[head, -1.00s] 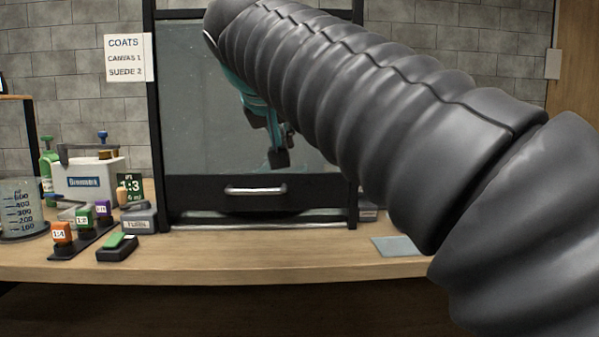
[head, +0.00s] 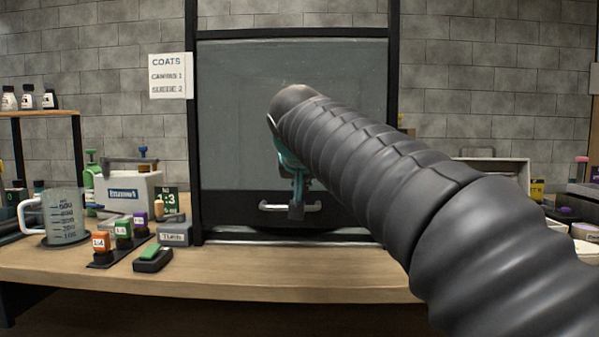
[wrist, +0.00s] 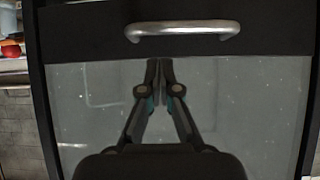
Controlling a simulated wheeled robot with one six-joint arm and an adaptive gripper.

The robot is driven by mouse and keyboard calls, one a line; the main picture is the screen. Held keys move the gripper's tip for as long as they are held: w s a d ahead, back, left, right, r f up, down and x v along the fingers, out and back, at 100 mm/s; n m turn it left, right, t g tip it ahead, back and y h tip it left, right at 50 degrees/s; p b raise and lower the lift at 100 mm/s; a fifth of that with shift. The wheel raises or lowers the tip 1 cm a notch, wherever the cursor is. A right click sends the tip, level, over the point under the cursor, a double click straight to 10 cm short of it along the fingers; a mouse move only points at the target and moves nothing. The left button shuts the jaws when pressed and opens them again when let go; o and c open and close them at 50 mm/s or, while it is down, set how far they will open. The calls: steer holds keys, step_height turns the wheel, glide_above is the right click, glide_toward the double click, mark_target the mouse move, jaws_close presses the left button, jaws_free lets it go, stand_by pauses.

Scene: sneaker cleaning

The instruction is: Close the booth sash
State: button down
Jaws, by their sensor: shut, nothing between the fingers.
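The booth sash is a grey glass pane (head: 235,110) with a black bottom rail (head: 225,207) and a silver bar handle (head: 315,207). It sits low in its black frame. A narrow dark strip shows between rail and sill; I cannot tell whether it is a gap. My gripper (head: 296,212) is shut and empty, pointing down in front of the handle's middle in the head view. In the wrist view, my gripper's fingertips (wrist: 159,62) meet in front of the pane (wrist: 230,100), apart in the picture from the handle (wrist: 182,28). Contact cannot be told.
A white box (head: 495,170) stands at the right. The bench front (head: 270,280) is clear below the sash.

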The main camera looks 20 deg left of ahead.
steer(key=shift+w+f, duration=0.2)
steer(key=shift+f, duration=1.1)
step_height(320, 180, down, 5)
steer(key=b, duration=0.4)
steer(key=shift+f, duration=0.2)
steer(key=shift+r, duration=0.1)
